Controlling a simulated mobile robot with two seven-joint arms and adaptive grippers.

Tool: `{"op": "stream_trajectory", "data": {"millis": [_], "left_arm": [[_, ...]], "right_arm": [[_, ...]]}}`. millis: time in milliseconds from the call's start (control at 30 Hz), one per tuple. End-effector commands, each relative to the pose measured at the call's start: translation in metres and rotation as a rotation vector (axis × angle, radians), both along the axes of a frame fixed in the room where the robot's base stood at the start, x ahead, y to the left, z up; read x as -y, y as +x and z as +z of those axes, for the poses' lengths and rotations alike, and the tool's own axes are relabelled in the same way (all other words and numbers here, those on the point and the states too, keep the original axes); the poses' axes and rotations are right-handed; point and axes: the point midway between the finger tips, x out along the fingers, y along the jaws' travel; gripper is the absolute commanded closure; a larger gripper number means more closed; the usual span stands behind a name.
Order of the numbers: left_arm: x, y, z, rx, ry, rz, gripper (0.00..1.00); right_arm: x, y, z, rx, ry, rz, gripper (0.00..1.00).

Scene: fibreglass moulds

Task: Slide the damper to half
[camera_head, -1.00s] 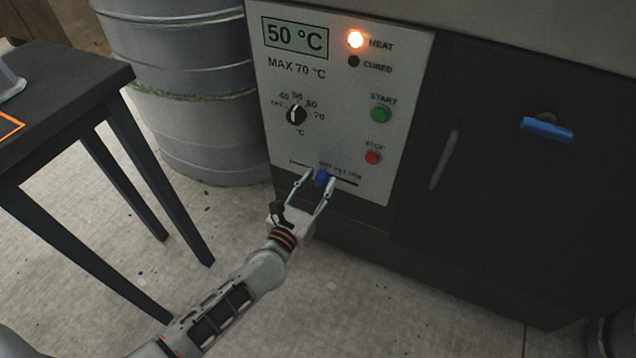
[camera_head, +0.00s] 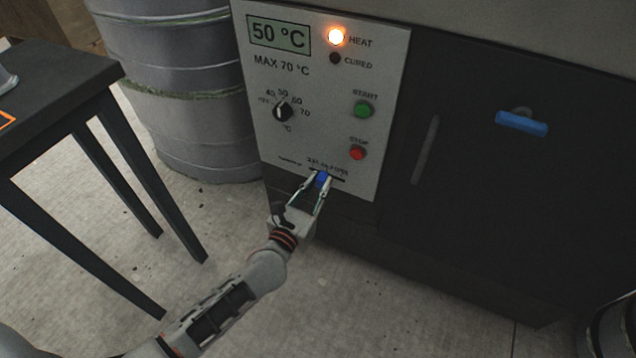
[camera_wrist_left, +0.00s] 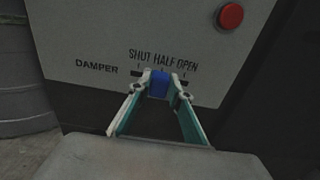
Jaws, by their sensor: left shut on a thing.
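The damper is a blue slider knob (camera_head: 322,180) in a short slot low on the grey control panel (camera_head: 390,60). My left gripper (camera_head: 316,184) is shut on this knob, one finger on each side. In the left wrist view the blue knob (camera_wrist_left: 158,84) sits between the fingertips (camera_wrist_left: 160,82), just below the "SHUT HALF OPEN" scale (camera_wrist_left: 163,59). It stands about under the word HALF; the fingers and knob hide part of the slot, so its exact mark is hard to tell. My right gripper is not in view.
Above the slot are a red stop button (camera_head: 357,153), a green start button (camera_head: 363,109) and a dial (camera_head: 283,111). A dark door with a blue handle (camera_head: 521,123) is at right. A drum (camera_head: 190,100) and a dark table (camera_head: 60,85) stand at left.

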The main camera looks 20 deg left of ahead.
Motion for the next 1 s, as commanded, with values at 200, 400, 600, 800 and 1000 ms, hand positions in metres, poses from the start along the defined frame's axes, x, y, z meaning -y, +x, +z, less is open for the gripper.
{"op": "stream_trajectory", "data": {"millis": [200,400,600,800,1000], "left_arm": [[0.0,-0.001,-0.001,-0.002,0.002,-0.001,1.0],[0.0,-0.001,-0.001,-0.002,0.002,-0.001,0.71],[0.0,0.0,-0.001,-0.002,0.002,-0.001,0.64],[0.0,-0.002,-0.001,-0.001,0.001,0.0,0.64],[-0.001,-0.025,-0.002,-0.004,0.002,-0.001,0.64]], "right_arm": [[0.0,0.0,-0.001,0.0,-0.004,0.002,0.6],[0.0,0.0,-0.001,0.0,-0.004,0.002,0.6],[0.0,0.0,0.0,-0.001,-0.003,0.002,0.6],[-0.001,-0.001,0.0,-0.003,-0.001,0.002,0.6],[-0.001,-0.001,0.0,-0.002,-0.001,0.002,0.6]]}}
